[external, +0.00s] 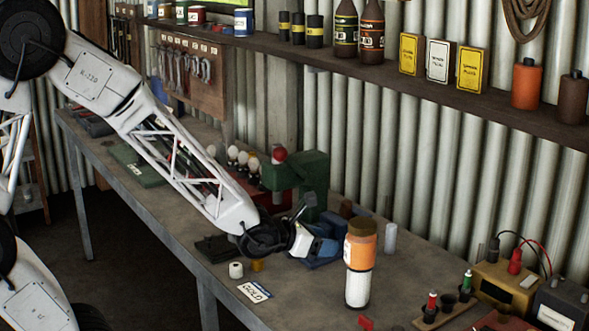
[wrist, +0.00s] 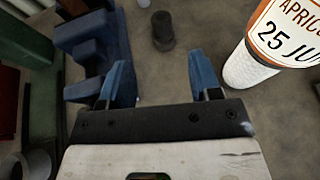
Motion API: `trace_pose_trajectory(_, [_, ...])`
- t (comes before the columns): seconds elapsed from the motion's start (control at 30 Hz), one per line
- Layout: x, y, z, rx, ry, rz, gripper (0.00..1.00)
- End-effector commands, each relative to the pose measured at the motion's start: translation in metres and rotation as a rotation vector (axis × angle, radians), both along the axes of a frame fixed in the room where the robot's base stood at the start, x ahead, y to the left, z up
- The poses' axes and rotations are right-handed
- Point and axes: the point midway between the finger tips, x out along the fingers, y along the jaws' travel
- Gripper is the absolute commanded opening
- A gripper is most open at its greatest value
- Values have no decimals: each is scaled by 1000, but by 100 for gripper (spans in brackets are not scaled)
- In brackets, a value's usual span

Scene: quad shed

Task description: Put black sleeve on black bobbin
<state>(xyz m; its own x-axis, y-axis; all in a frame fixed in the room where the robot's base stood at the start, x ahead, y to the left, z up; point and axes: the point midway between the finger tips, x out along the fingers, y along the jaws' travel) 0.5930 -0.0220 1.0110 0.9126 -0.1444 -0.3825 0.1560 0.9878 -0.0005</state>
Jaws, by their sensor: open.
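My gripper (wrist: 160,80) is open, its two blue fingers apart with nothing between them. In the external view my gripper (external: 325,249) hangs over the workbench beside a blue stepped block, which the wrist view shows to its left (wrist: 85,50). A dark cylinder (wrist: 163,30) with a wider end stands on the bench ahead of the fingers, apart from them. It may be the black sleeve or bobbin; I cannot tell which. In the external view a dark brown cylinder (external: 347,208) stands behind the gripper; I cannot tell whether it is the same piece.
A green machine (external: 300,180) stands behind.

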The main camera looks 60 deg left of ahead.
Motion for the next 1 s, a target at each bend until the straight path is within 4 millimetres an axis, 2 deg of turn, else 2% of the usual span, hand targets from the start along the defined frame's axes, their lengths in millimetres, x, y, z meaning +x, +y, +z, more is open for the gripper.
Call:
trace_pose_trajectory(0.3, [-12, 2, 5, 0, 0, 1, 58])
trace_pose_trajectory(1.0, [-13, 2, 6, -6, 3, 4, 58])
